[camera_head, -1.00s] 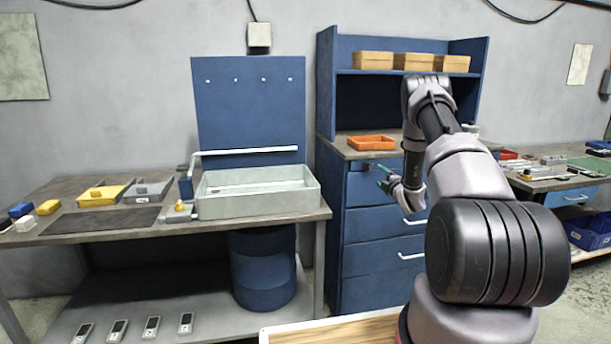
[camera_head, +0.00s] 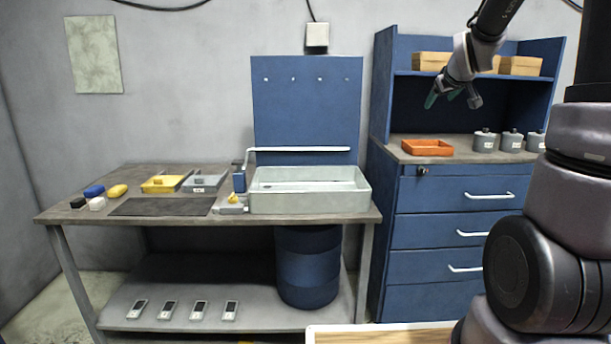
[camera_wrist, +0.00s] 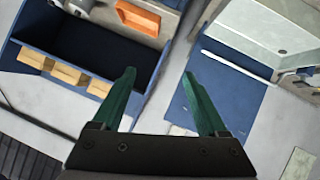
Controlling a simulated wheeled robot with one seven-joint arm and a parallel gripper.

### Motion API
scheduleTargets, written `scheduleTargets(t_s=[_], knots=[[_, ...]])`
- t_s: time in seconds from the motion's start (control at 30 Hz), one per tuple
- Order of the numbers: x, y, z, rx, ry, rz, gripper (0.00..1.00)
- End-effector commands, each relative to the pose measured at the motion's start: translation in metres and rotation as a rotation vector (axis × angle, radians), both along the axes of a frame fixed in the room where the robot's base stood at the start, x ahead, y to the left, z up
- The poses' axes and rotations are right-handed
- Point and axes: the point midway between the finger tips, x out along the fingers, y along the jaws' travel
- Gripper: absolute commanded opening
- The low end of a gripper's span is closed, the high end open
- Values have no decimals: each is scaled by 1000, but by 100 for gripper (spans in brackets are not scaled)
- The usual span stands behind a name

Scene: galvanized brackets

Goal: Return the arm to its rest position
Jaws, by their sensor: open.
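My gripper (camera_head: 452,100) is raised at the upper right of the head view, in front of the blue cabinet's shelf opening. Its green fingers stand apart with nothing between them.
A blue cabinet (camera_head: 440,222) bears an orange tray (camera_head: 427,147) and several grey canisters (camera_head: 485,141). Boxes (camera_head: 519,66) sit on its shelf. Left stands a workbench (camera_head: 130,190) with a grey sink (camera_head: 310,200) and a blue back panel (camera_head: 307,105).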

Motion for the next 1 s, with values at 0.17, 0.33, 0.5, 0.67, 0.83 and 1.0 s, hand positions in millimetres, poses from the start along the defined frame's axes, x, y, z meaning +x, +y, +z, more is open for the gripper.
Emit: scheduleTargets(t_s=[0.17,0.33,0.5,0.67,0.83,1.0], knots=[[-91,45,24,232,86,-74,76],[-182,84,26,444,191,-145,76],[-262,117,17,615,298,-208,76],[-307,134,7,708,367,-249,76],[-322,139,3,738,394,-264,76],[-322,139,3,738,394,-264,76]])
